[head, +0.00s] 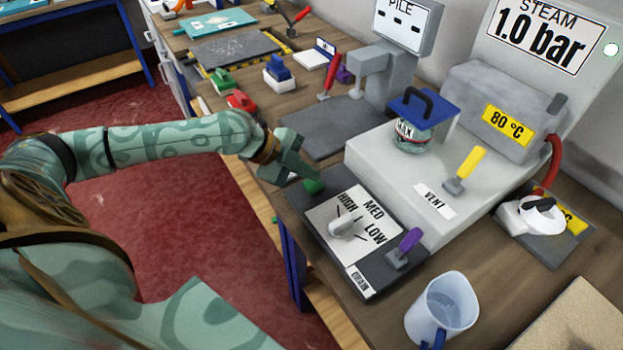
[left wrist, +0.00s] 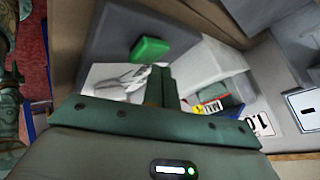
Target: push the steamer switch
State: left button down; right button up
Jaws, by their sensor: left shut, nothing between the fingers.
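A small green switch (head: 314,186) sits at the far left corner of the dark control panel (head: 300,203) in the head view. It also shows as a green block in the left wrist view (left wrist: 150,49). My left gripper (head: 312,173) is shut and empty, its tips close above and behind the green switch in the head view. In the left wrist view the closed fingers (left wrist: 161,84) end below the green switch in the picture. I cannot tell whether they touch it. My right gripper is not in view.
The panel has a white dial (head: 343,227) and a purple lever (head: 409,242). The grey steamer body (head: 380,165) with a yellow lever (head: 466,165) and lidded jar (head: 411,135) stands beside it. A mug (head: 442,307) is at the front. Tools lie further back.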

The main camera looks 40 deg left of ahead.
aim_at(308, 184)
pick_arm(q)
jog(key=shift+r, duration=0.35)
notch_tip(308, 184, up, 6)
jog(key=p, duration=0.5)
dwell(1.3)
